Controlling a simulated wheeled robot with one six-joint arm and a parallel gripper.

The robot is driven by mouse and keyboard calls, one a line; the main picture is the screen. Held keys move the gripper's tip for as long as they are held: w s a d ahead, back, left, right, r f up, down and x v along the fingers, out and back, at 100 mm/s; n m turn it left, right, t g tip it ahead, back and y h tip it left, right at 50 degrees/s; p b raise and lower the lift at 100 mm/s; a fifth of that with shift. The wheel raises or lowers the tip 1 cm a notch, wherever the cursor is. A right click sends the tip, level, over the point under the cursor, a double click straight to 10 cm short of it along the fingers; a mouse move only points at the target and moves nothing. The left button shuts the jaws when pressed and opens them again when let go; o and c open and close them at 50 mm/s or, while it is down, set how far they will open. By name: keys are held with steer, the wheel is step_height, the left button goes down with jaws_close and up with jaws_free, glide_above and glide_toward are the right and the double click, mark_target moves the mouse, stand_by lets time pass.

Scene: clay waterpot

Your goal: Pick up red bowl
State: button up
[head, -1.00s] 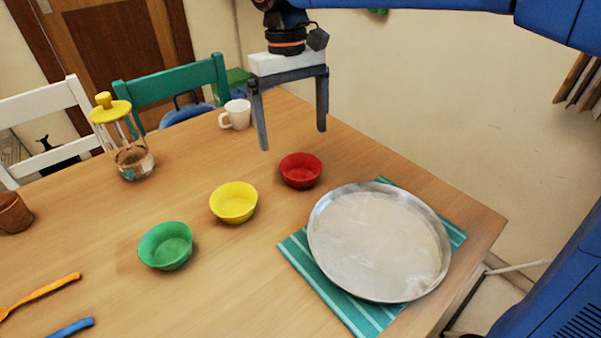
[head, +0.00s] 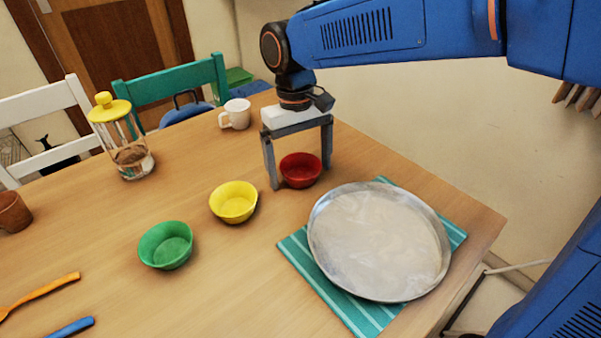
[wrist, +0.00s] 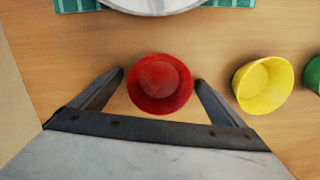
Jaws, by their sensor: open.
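The red bowl (head: 300,171) stands upright on the wooden table, to the right of the yellow bowl and behind the metal tray. It also shows in the wrist view (wrist: 160,85), between the two fingertips. My gripper (head: 301,177) points down over the bowl, with one finger on each side of it. In the wrist view my gripper (wrist: 160,77) is open, and a gap shows between each finger and the bowl. I cannot tell exactly how high the fingertips are above the table.
A yellow bowl (head: 233,203) and a green bowl (head: 165,246) stand to the left. A round metal tray (head: 380,240) lies on a striped green cloth (head: 294,252) in front. A white mug (head: 236,114) and a glass jar with yellow lid (head: 124,140) stand behind.

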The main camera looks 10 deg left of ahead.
steer(key=c, duration=1.1)
steer(key=shift+r, duration=0.15)
